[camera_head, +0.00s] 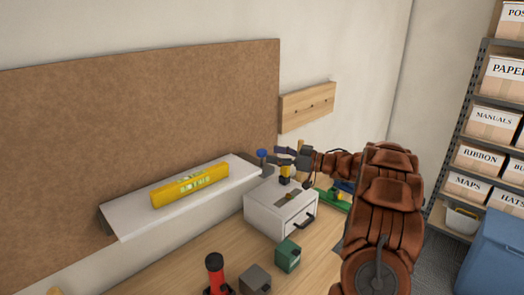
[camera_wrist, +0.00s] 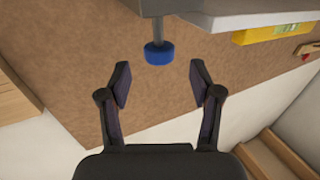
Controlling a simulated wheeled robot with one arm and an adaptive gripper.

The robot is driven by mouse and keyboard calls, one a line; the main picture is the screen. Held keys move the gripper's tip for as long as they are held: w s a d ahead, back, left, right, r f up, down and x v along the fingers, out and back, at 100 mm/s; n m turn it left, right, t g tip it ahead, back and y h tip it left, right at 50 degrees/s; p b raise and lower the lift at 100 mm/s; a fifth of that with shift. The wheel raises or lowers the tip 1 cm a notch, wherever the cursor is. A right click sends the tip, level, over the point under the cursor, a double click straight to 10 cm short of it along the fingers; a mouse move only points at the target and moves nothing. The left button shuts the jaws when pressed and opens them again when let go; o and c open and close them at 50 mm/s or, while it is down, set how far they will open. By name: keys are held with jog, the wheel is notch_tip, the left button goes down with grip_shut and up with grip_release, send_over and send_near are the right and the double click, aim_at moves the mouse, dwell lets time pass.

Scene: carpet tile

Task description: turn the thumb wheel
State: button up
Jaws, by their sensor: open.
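The thumb wheel (camera_head: 262,153) is a small blue round knob on a grey mount at the right end of the white shelf. In the wrist view the blue wheel (camera_wrist: 158,54) shows at the end of a grey stem, just beyond my fingertips and roughly centred between them. My gripper (camera_head: 279,156) is to the right of the wheel in the head view, above the white drawer box. In the wrist view my gripper (camera_wrist: 158,80) has its two dark fingers spread with nothing between them. The wheel looks apart from both fingers.
The white shelf (camera_head: 135,215) carries a yellow spirit level (camera_head: 190,185). A brown board (camera_head: 130,130) stands behind. A white drawer box (camera_head: 270,215) is below my gripper. A green block (camera_head: 288,255), a grey block (camera_head: 255,279) and a red-and-black item (camera_head: 216,270) stand in front.

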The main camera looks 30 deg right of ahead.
aim_at(262, 151)
jog(key=shift+p+x, duration=0.75)
jog(key=shift+x, duration=1.85)
jog(key=c, duration=1.2)
jog(key=shift+o, duration=0.2)
